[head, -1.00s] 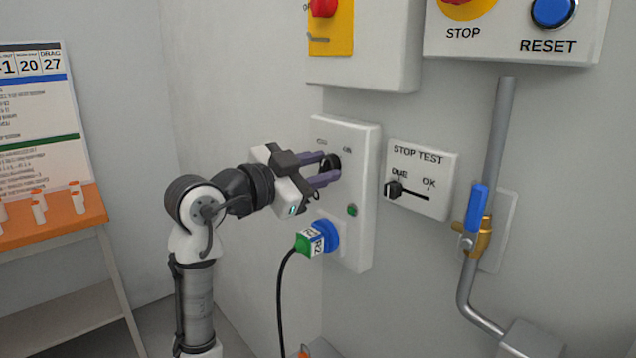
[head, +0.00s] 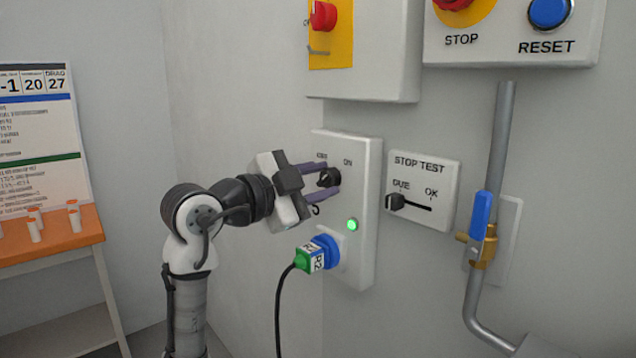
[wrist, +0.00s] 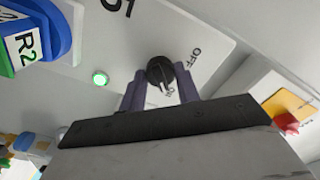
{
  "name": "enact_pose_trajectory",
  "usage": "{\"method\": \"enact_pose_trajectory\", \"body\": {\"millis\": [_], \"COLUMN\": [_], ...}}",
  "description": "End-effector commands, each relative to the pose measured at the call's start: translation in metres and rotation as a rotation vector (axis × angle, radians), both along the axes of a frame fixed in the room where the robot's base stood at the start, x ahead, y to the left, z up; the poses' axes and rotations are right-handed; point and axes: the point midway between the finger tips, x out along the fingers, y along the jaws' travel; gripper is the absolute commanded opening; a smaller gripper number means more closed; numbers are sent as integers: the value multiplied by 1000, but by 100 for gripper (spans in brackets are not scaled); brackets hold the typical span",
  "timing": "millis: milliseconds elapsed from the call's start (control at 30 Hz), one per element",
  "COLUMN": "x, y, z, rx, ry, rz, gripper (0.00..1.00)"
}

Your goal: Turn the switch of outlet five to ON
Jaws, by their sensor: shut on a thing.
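The outlet's black rotary switch (head: 329,177) sits on a white wall box (head: 362,165) between OFF and ON labels. In the wrist view the switch (wrist: 159,69) has a white pointer mark beside the ON label, with OFF farther round to the right. My gripper (head: 330,181) is shut on the switch, one finger on either side, and it also shows in the wrist view (wrist: 160,77). A green lamp (head: 352,225) on the box is brightly lit. The outlet's full number cannot be read.
A STOP TEST plate (head: 422,190) with its slider at DUE is close on the right. Beyond it are a blue-handled valve (head: 481,220) and a grey pipe (head: 500,130). A box with a red switch (head: 324,17) hangs above. A black cable (head: 281,310) hangs below.

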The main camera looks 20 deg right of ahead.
Motion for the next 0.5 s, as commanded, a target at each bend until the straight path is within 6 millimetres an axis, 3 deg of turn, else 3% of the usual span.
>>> {"method": "enact_pose_trajectory", "body": {"millis": [167,200,367,500], "x": [0,0,0,0], "y": [0,0,0,0], "z": [0,0,0,0], "rx": [1,1,0,0], "ry": [-2,-2,-1,-1], "rz": [0,0,0,0], "gripper": [9,33,54,54]}}
